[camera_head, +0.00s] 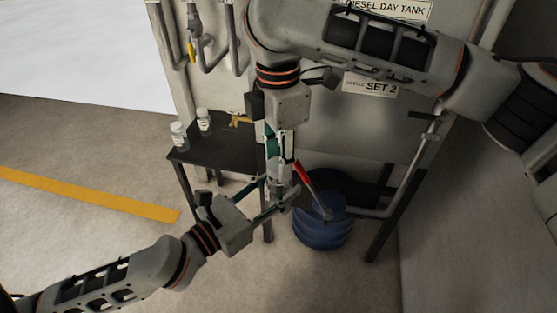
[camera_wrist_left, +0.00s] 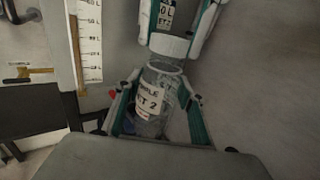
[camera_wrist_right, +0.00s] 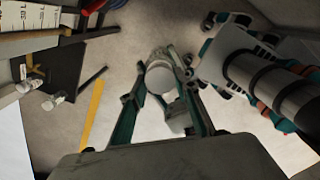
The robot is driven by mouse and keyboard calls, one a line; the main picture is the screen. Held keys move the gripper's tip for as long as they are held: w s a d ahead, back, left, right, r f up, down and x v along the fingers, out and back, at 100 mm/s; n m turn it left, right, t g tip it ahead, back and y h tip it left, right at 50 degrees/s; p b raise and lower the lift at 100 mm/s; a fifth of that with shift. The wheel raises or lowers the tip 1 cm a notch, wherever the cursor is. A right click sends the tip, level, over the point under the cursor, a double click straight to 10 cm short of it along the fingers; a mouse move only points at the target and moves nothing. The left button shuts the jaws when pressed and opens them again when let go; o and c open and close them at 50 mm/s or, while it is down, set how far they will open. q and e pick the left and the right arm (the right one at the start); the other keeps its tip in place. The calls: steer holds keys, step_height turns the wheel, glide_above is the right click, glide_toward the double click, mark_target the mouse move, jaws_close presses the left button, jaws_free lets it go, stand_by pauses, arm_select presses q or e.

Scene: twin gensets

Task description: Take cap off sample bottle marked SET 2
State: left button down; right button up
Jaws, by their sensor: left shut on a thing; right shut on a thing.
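The clear sample bottle (camera_wrist_left: 152,108) has a white label that reads SET 2 in the left wrist view. My left gripper (camera_head: 283,198) is shut around its body and holds it in the air. The white cap (camera_wrist_left: 170,45) is at the bottle's top, between the fingers of my right gripper (camera_head: 280,163), which comes from above and is shut on it. The cap also shows between the right fingers in the right wrist view (camera_wrist_right: 161,78). In the head view the fingers mostly hide both.
A dark shelf (camera_head: 215,157) at the left carries two other white-capped bottles (camera_head: 179,135) (camera_head: 204,120) and a yellow-brown tool (camera_head: 240,119). A blue bucket (camera_head: 322,234) stands on the floor beneath, near a red handle (camera_head: 307,178). The tank panel with a SET 2 sign (camera_head: 371,86) is behind.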

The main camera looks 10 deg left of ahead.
steer(key=shift+r, duration=0.5)
steer(key=shift+r, duration=0.1)
